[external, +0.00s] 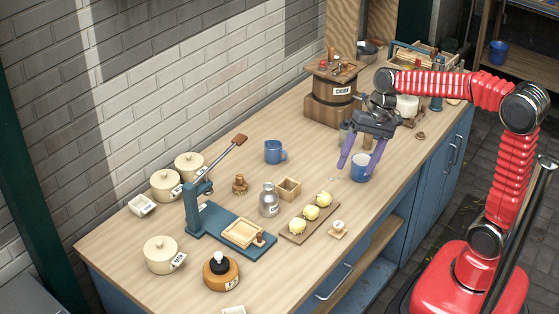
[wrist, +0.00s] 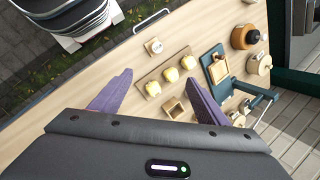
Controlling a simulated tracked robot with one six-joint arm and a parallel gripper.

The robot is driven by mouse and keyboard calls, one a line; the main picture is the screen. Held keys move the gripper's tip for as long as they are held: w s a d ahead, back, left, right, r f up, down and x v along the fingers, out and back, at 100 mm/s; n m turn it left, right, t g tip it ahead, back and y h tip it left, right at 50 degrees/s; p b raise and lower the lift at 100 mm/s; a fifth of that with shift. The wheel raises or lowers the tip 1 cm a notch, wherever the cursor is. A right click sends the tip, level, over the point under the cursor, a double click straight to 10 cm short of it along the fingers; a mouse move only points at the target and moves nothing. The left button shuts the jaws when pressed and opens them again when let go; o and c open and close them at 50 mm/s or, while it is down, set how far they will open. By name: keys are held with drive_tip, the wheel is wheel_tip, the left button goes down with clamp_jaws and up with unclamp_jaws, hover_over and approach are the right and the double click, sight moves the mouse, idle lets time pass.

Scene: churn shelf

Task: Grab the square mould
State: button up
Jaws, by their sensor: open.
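The square mould (external: 288,188) looks like a small open wooden box, standing upright on the worktop beside a grey metal can. In the wrist view the mould (wrist: 174,108) shows between my two purple fingers, nearer the right one, its lower part partly hidden by the gripper body. My gripper (external: 351,169) is open and empty, above the worktop near a blue mug, to the right of and apart from the mould. The gripper also shows in the wrist view (wrist: 158,78).
A board (external: 296,232) with three yellow butter pats lies in front of the mould. The metal can (external: 269,199) stands close at its left. A blue press (external: 230,226) holds a shallow wooden frame. Blue mugs (external: 360,167) (external: 273,151) stand nearby; a churn (external: 331,90) is behind.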

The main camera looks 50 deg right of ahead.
drive_tip(key=w+f+m+g+y, duration=0.1)
drive_tip(key=w+f+m+y, duration=0.15)
drive_tip(key=w, duration=0.45)
drive_tip(key=w+f+m+g+y, duration=0.1)
drive_tip(key=w+f+m+y, duration=0.2)
drive_tip(key=w, duration=0.4)
drive_tip(key=m+y, duration=0.4)
drive_tip(key=m, duration=0.1)
approach(293, 183)
drive_tip(key=shift+t, duration=0.4)
drive_tip(key=x, duration=0.5)
drive_tip(key=shift+w+a+r, duration=0.15)
drive_tip(key=shift+r, duration=0.1)
drive_tip(key=shift+h+x, duration=0.25)
drive_tip(key=shift+x, duration=0.95)
drive_tip(key=shift+f, duration=0.1)
drive_tip(key=shift+s+x, duration=0.15)
drive_tip(key=shift+x, duration=1.1)
drive_tip(key=shift+s+x, duration=0.15)
drive_tip(key=shift+x, duration=1.15)
drive_tip(key=shift+c, duration=0.5)
